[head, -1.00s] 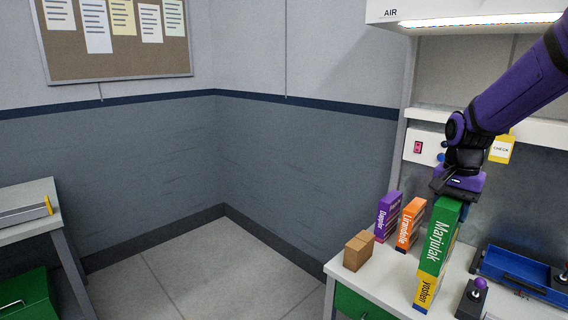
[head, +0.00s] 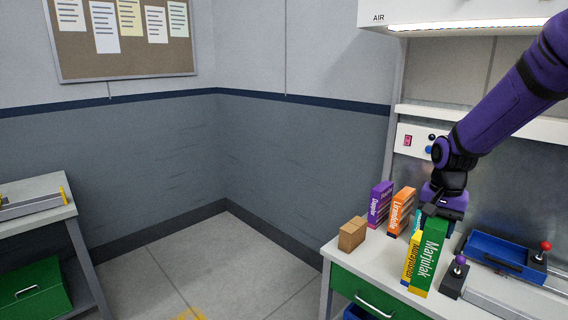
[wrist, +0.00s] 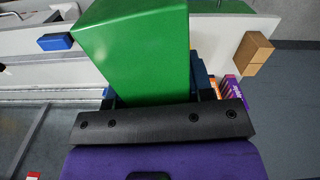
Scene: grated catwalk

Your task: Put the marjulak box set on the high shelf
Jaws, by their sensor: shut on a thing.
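The green Marjulak box (head: 430,260) stands upright at the front of the white workbench, close to the right of a yellow box (head: 412,258). My gripper (head: 443,210) is above it and shut on its top part. In the wrist view the green box (wrist: 135,50) fills the space in front of my gripper (wrist: 155,100). I cannot tell whether its base touches the bench. A long white shelf (head: 545,129) runs along the back of the bench, under the lit AIR hood; my arm crosses in front of it.
Purple (head: 379,204) and orange (head: 401,212) boxes stand behind and left of the held box, near a small cardboard box (head: 352,234). A purple-knobbed joystick (head: 456,276) is close on its right. A blue tray (head: 492,253) lies farther right.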

